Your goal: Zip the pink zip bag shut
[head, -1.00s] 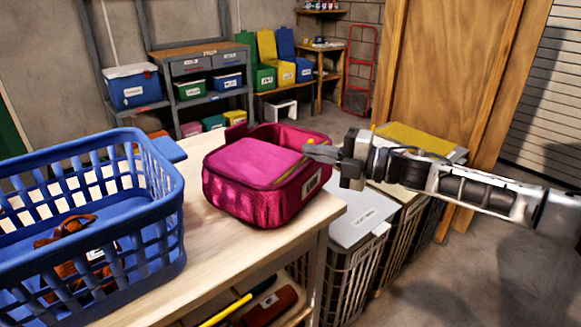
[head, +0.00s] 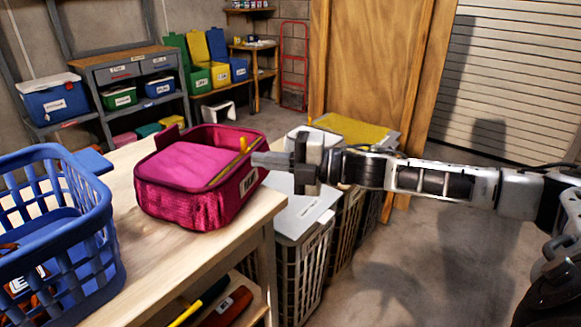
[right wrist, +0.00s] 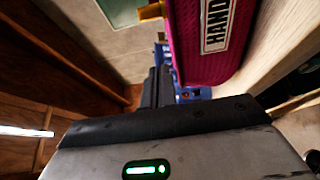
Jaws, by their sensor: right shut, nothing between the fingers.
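The pink zip bag (head: 180,205) sits upright on the wooden table near its right edge. A gap shows at its back right, between the pink top and the raised rim. My right gripper (head: 257,160) is shut and empty, just outside the bag's right side and a little below the tab. Whether its tips touch the bag is unclear. My left gripper is out of view.
A blue laundry basket (head: 60,205) holding brown items stands left of the bag on the table (head: 140,260). Lidded hampers (head: 305,215) stand beside the table under my right arm. Shelves with bins (head: 125,75) stand behind. The floor at right is clear.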

